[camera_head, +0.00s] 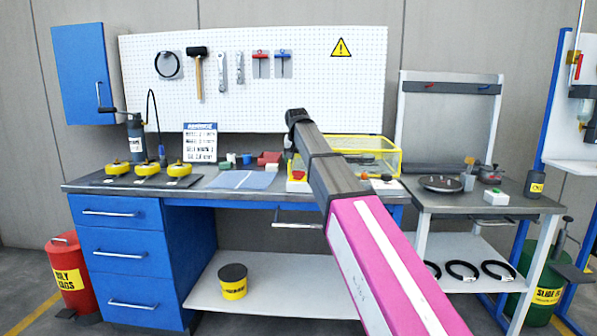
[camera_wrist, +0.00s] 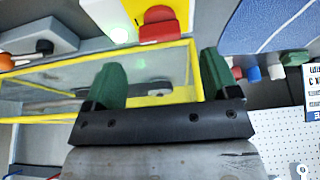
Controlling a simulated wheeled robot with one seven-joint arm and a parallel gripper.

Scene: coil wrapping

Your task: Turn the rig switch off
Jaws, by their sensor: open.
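The rig is a yellow-framed clear box (camera_head: 385,160) at the back of the bench, right of the middle. At its front left is a yellow and white panel with a red switch (camera_head: 298,175). In the head view my arm's end hides part of the rig, and the fingers cannot be seen.
A blue mat (camera_head: 242,180) and small coloured parts lie left of the rig. Several yellow pucks (camera_head: 150,168) stand farther left. A side table (camera_head: 480,200) stands at right.

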